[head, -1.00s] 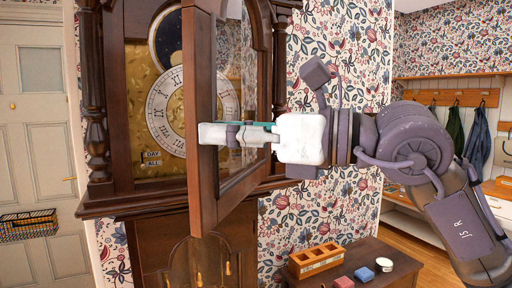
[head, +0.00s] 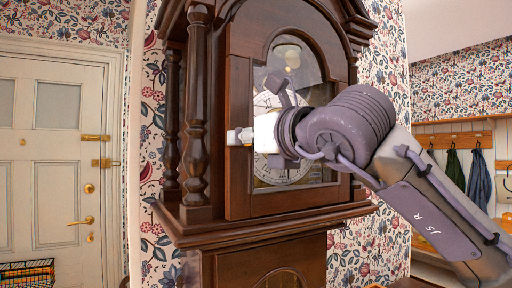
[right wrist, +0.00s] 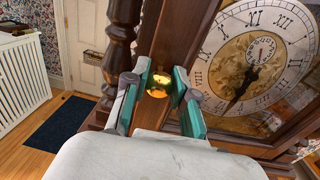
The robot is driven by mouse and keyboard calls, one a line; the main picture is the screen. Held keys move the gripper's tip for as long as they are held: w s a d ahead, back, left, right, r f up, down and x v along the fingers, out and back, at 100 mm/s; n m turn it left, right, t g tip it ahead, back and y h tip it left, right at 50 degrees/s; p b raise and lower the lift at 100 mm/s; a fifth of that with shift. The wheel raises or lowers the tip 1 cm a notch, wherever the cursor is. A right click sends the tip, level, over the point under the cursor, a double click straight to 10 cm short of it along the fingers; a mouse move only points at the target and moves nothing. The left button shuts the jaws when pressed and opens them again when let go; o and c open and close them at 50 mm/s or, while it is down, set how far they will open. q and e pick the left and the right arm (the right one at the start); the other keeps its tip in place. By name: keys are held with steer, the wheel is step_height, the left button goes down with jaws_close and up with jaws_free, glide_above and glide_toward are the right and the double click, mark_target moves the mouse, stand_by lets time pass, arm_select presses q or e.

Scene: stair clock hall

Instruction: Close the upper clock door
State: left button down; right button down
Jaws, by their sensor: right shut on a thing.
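The upper clock door (head: 238,185) is a dark wooden frame with an arched glass pane on the tall clock (head: 215,262). It lies against the front of the clock's hood and looks flush; I cannot tell if a thin gap is left. The dial (head: 292,165) shows behind the glass. My right gripper (head: 240,137) is at the door's left stile, its arm coming from the right. In the right wrist view, its green-padded fingers (right wrist: 161,86) are shut on a round brass knob (right wrist: 159,84) on the stile. The gripper hides the knob in the head view. My left gripper is out of view.
A turned wooden column (head: 197,110) stands left of the door, above the hood's ledge (head: 270,220). A panelled white door (head: 50,140) and a wire basket (head: 28,273) are at the left. Coats (head: 479,178) hang on hooks at the right.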

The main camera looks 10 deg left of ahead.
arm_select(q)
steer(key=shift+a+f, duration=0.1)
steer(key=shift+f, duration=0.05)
arm_select(e)
steer(key=shift+w+a, duration=0.25)
steer(key=shift+a, duration=0.15)
steer(key=c, duration=0.9)
jaws_free()
steer(key=shift+d, duration=0.1)
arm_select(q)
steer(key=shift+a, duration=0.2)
arm_select(e)
steer(key=v, duration=1.2)
steer(key=shift+s, duration=0.15)
steer(key=shift+a, duration=0.2)
